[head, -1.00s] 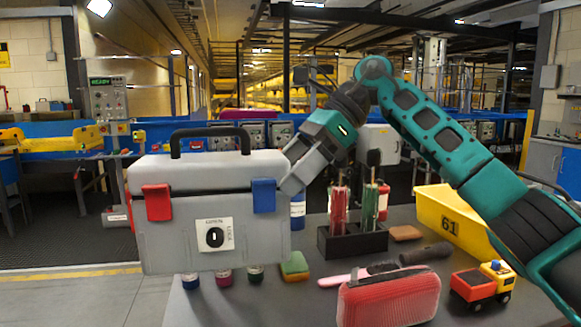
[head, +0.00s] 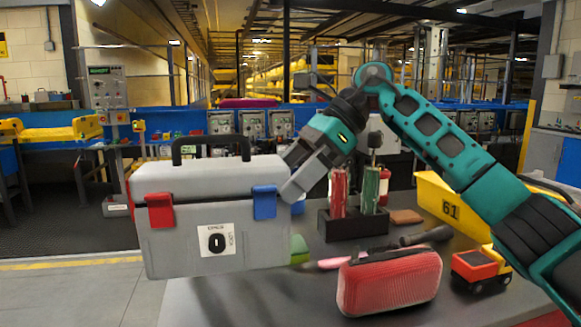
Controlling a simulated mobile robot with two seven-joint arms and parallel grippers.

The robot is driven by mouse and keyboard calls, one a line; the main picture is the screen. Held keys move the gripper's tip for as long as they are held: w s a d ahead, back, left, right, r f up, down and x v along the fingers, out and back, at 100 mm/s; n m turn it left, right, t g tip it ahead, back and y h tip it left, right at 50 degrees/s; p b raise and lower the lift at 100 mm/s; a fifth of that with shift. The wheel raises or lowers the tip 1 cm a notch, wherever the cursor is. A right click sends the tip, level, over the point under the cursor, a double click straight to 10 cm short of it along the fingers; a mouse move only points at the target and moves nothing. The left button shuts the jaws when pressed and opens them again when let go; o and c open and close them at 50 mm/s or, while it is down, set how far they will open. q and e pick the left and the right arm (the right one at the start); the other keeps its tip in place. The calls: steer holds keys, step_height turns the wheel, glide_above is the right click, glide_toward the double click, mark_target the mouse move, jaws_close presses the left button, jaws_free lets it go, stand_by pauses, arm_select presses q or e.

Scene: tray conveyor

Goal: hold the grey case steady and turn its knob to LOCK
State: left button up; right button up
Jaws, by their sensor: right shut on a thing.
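The grey case (head: 185,186) is a toolbox with a black top handle (head: 211,148), a red latch and a blue latch. It hangs slightly tilted in front of the table's left part. Its black knob (head: 216,242) sits on a white label on the front, with OPEN above and LOCK sideways at the right. My left gripper is not in view, and nothing of mine touches the knob.
On the table (head: 240,305) stand a red ribbed case (head: 390,282), a toy truck (head: 480,270), a yellow bin (head: 440,205) and a black holder (head: 352,225) with red and green tools. A green sponge (head: 299,250) lies close beside the grey case. Open floor is at the left.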

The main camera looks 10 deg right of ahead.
step_height(320, 180, down, 14)
steer(key=b, duration=0.7)
stand_by(0.4)
steer(key=shift+f+b, duration=0.15)
steer(key=shift+b, duration=0.2)
steer(key=shift+f, duration=0.25)
steer(key=o, duration=1.7)
steer(key=shift+f, duration=0.1)
steer(key=c, duration=1.7)
